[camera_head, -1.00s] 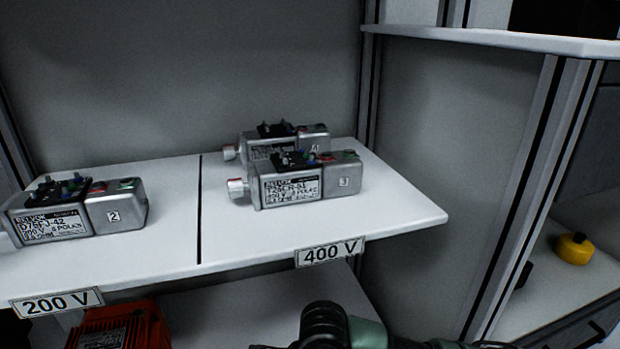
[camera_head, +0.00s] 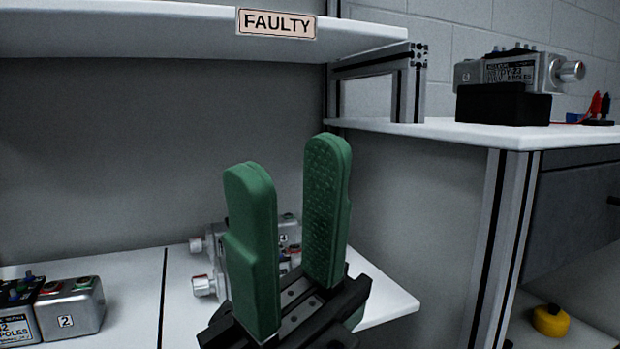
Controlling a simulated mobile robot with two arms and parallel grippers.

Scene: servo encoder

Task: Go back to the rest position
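My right gripper (camera_head: 287,165) is in the middle of the head view, with two green fingers pointing up. The fingers are apart with nothing between them. It is in front of the shelf and partly hides two servo encoders (camera_head: 203,285) on the shelf's right section. Another encoder (camera_head: 75,306), marked 2, sits on the left section and is cut by the left edge of the picture. My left gripper is not in view.
An upper shelf (camera_head: 150,25) with a FAULTY label (camera_head: 277,23) hangs above. At right, an encoder (camera_head: 508,72) rests on a black block (camera_head: 503,104) on a white worktop (camera_head: 440,131). A yellow object (camera_head: 551,321) is below. A metal post (camera_head: 499,240) stands between shelf and drawers.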

